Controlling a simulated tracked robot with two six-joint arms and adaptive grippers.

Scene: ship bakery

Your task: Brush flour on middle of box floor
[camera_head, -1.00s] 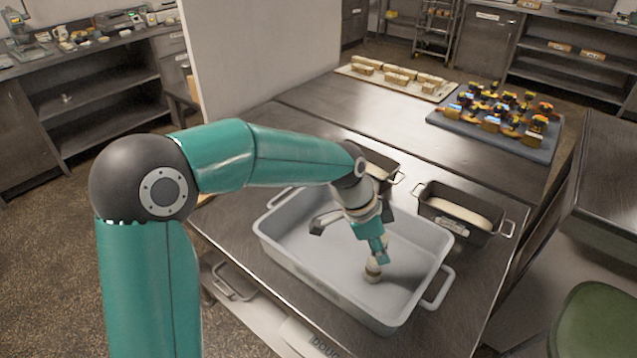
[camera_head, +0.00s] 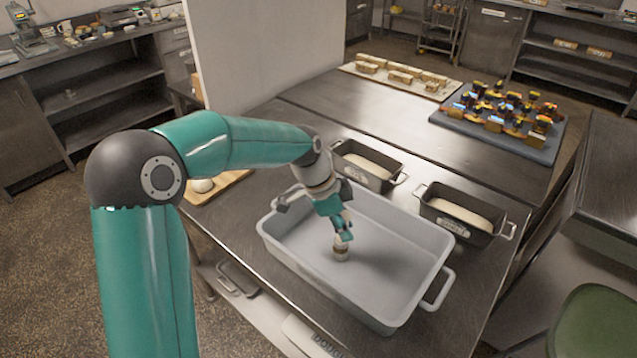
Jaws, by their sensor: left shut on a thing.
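A light grey box (camera_head: 405,302) with handles stands on the steel table, and its floor (camera_head: 375,265) looks bare and grey; I cannot make out flour on it. My left gripper (camera_head: 340,226) reaches into the box, shut on a small brush (camera_head: 341,250) with a pale wooden body. The brush points down near the middle of the box floor, at or just above it; I cannot tell whether it touches. The gripper and arm hide part of the far left wall. My right gripper is not in view.
Two dark loaf tins with pale dough, one behind the box (camera_head: 373,182) and one to its right (camera_head: 482,234), stand close by. A wooden board (camera_head: 215,190) lies at left. A loaf tray (camera_head: 447,92) and a blue-grey pastry tray (camera_head: 500,139) are farther back.

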